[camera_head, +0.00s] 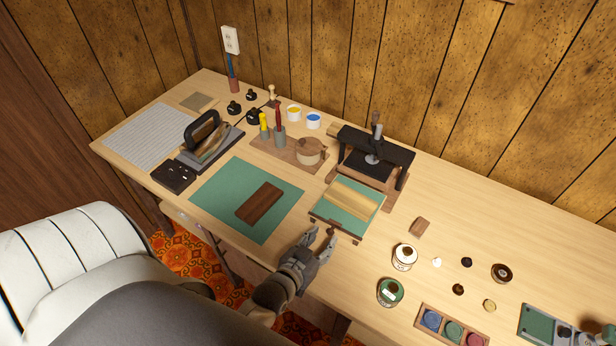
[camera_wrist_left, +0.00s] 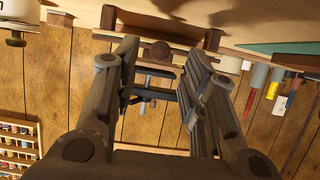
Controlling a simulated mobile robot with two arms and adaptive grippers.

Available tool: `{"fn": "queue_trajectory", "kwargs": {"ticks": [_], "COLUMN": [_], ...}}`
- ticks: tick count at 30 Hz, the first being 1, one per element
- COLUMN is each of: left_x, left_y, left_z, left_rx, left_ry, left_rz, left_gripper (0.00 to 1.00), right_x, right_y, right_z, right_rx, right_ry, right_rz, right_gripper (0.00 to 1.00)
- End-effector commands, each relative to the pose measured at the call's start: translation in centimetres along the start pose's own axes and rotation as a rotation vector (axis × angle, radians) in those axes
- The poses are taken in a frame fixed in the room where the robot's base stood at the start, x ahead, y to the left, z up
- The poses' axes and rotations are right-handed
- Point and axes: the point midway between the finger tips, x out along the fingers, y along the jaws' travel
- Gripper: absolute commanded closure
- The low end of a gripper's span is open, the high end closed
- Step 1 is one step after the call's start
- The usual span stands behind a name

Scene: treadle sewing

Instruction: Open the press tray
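The black press (camera_head: 376,152) stands against the wall side of the table. Its tray (camera_head: 322,216), green inside with a pale tan block on it, lies in front of the press toward the table's front edge. In the left wrist view, a wooden bar with a round brown knob (camera_wrist_left: 158,52) shows between the fingers. My left gripper (camera_head: 322,238) is at the tray's front edge, fingers spread apart; they also show open in the left wrist view (camera_wrist_left: 165,65). I cannot tell whether they touch the knob. A grey part of what looks like my right gripper (camera_head: 592,336) shows at the lower right corner.
A green mat (camera_head: 225,200) with a dark brown block (camera_head: 260,202) lies left of the tray. A small wood block (camera_head: 420,226), jars (camera_head: 404,257) and an ink pad tray (camera_head: 452,328) sit to the right.

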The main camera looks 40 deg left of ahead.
Motion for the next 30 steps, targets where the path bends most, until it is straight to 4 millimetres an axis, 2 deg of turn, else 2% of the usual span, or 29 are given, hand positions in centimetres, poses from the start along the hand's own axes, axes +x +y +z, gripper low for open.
{"fn": "queue_trajectory", "kwargs": {"ticks": [1,6,12,18,30], "left_x": [-1.2,-4.4,-7.0,-7.9,-7.9], "left_y": [0.0,0.0,0.0,0.0,0.0], "left_z": [0.1,0.1,0.0,-0.1,-0.1], "left_rx": [0.0,-0.001,-0.001,-0.001,-0.001], "left_ry": [-0.003,-0.001,0.0,0.002,0.002], "left_rz": [0.0,0.0,0.0,0.0,0.0], "left_gripper": [0.6,0.6,0.6,0.6,0.6], "right_x": [0.0,0.0,0.0,0.0,0.0], "right_y": [0.0,0.0,0.0,0.0,0.0], "right_z": [-0.1,-0.1,-0.1,-0.1,-0.1], "right_rx": [0.0,0.0,0.0,0.0,0.0], "right_ry": [0.001,0.002,0.002,0.002,0.002], "right_rz": [0.0,0.0,0.0,0.0,0.0], "right_gripper": [0.72,0.72,0.72,0.72,0.72]}}
